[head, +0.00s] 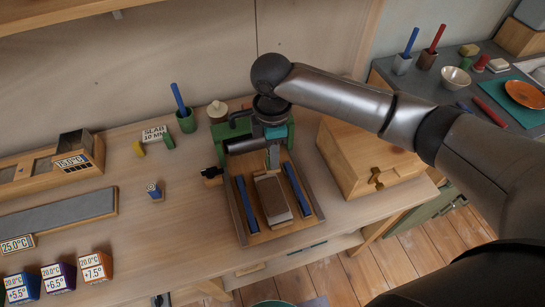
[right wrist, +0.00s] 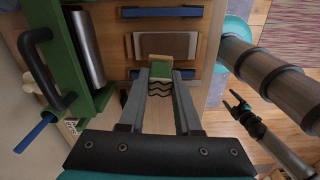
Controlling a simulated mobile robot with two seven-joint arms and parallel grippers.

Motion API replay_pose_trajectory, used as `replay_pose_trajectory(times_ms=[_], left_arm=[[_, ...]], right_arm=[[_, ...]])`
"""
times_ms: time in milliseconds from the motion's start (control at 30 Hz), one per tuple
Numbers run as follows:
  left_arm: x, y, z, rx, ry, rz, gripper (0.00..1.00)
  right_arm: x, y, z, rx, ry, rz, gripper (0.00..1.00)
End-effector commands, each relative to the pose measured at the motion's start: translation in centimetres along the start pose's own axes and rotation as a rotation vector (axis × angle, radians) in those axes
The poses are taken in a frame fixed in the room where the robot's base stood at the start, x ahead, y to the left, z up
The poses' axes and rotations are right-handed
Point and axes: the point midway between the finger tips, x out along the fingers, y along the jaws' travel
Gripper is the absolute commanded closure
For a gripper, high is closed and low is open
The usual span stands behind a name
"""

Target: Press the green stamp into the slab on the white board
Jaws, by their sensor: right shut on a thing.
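The brown slab (head: 273,194) lies on a pale board (head: 283,224) between two blue strips on a wooden bed; it also shows in the right wrist view (right wrist: 178,46). My right gripper (head: 273,162) is over the far end of the slab, fingers downward. In the right wrist view its fingers are shut on the green stamp (right wrist: 158,72), a block with green and wood parts and black zigzag lines on one side. The stamp overlaps the slab's edge in that view; I cannot tell whether they touch. My left gripper (right wrist: 237,101) shows small at the right; its jaw state is unclear.
A green-framed roller (head: 243,144) stands behind the slab, close to my right gripper. Blue strips (head: 247,205) flank the slab. A wooden box (head: 355,160) stands to the right.

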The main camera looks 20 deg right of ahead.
Motion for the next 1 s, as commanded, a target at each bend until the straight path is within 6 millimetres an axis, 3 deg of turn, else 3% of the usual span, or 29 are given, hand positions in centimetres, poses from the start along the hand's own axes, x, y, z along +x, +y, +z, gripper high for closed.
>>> replay_pose_trajectory(times_ms=[33, 200, 500, 767, 1000], left_arm=[[-1.2, 0.0, -0.1, 0.000, -0.001, 0.000, 0.23], [-3.2, 0.0, -0.2, 0.000, -0.001, 0.000, 0.23], [-5.5, -0.1, -0.4, 0.000, -0.002, 0.000, 0.23], [-5.4, -0.1, -0.4, 0.000, -0.002, 0.000, 0.23], [-3.6, 0.0, -0.2, 0.000, -0.002, 0.000, 0.23]], right_arm=[[0.0, -0.1, -0.1, -0.079, 0.001, -0.005, 1.00], [1.4, -0.3, -0.3, -0.365, 0.003, -0.004, 1.00], [3.5, -1.1, -0.3, -0.748, 0.001, -0.002, 1.00], [4.3, -1.3, -0.3, -0.838, 0.001, 0.001, 1.00], [6.1, -1.3, -0.3, -0.836, 0.001, 0.001, 1.00]])
